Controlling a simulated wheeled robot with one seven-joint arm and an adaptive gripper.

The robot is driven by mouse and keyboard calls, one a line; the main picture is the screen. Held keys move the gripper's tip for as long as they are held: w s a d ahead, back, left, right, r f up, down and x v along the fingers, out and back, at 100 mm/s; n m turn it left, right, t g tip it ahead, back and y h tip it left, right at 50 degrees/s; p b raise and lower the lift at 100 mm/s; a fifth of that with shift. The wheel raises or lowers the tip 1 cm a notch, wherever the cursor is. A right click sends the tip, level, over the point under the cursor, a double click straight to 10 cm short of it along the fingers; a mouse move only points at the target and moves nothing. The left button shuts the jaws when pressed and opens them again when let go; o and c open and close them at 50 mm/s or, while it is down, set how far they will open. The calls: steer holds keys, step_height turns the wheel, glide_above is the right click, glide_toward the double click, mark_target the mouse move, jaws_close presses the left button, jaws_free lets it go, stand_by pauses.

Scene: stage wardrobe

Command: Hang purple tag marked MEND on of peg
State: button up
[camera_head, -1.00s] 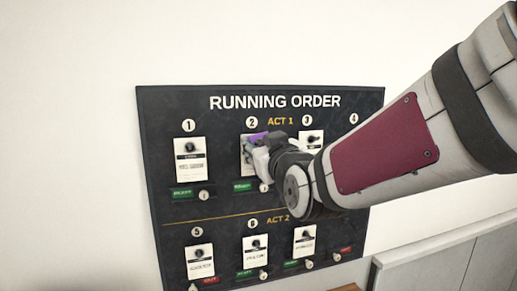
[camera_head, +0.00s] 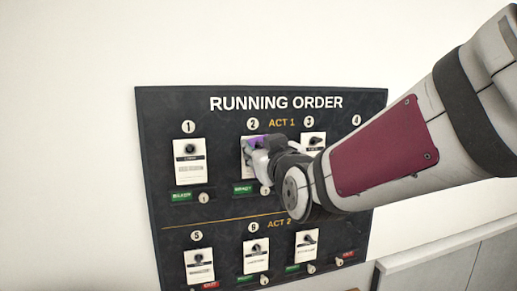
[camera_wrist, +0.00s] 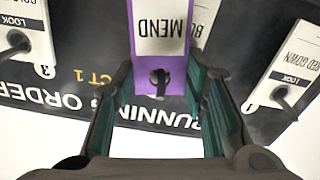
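The purple tag marked MEND (camera_wrist: 145,82) fills the middle of the wrist view, upside down, with a white label. A dark peg end (camera_wrist: 161,80) appears to show through its hole; how far it passes through I cannot tell. A white tag hangs behind the purple one, mostly covered.
The dark RUNNING ORDER board (camera_head: 225,215) hangs on a pale wall. White tags hang at position 1 (camera_head: 190,172) and position 3 (camera_head: 313,142), on either side. More tags hang in the ACT 2 row below. Position 4 (camera_head: 356,121) shows no tag. A pale cabinet (camera_head: 440,248) stands lower right.

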steer(key=o, duration=0.4)
steer(key=v, duration=1.2)
steer(key=s+d+f+m+g+h+b, duration=0.1)
steer(key=d+f+m+g+h+b, duration=0.3)
steer(key=d+f, duration=0.5)
steer(key=s+d+f+g, duration=0.2)
steer(key=s+f, duration=0.1)
steer(key=s+d+f+m+g, duration=0.1)
steer(key=s+d+f+g, duration=0.1)
steer(key=s+f+g, duration=0.1)
steer(key=s+d+f+g+h+b, duration=0.1)
steer(key=s+d+f+g, duration=0.1)
steer(key=s+f, duration=0.2)
steer(key=shift+s+m+g, duration=0.3)
steer(key=shift+s+g, duration=0.1)
steer(key=shift+s, duration=0.3)
